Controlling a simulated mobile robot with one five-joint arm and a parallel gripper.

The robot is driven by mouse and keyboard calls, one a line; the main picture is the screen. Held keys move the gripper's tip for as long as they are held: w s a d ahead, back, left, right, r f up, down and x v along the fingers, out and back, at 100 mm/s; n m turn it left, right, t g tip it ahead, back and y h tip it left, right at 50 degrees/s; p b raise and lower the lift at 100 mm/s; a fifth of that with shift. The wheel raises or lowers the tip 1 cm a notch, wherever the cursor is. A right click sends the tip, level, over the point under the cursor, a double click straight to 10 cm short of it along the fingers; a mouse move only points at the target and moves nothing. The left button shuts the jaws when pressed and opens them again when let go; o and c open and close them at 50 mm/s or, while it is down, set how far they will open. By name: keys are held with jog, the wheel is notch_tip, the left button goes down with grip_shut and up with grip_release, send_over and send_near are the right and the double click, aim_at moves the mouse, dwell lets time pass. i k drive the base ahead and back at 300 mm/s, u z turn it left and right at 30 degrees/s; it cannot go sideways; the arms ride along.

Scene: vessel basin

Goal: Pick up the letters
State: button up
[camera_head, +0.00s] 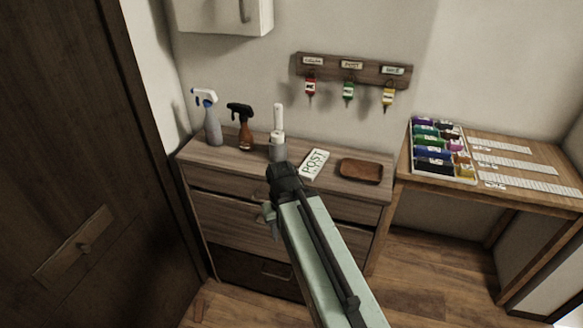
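No other letters show clearly. My gripper (284,182) is at the dark end of my pale green arm, in front of the dresser and left of the POST item. Its fingers cannot be made out, so I cannot tell whether it is open or shut. A white and grey upright cylinder (278,125) shows just beyond it.
A brown tray (361,171) lies right of the POST item. Two spray bottles, a grey one (212,122) and a brown one (244,130), stand at the left. A key rack (352,70) hangs above. A table (520,151) with coloured spools (440,149) stands at right.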

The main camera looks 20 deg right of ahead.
aim_at(311, 168)
jog(key=u, duration=2.7)
jog(key=k, duration=1.55)
jog(key=z, duration=0.45)
jog(key=i, duration=1)
jog(key=u, duration=0.1)
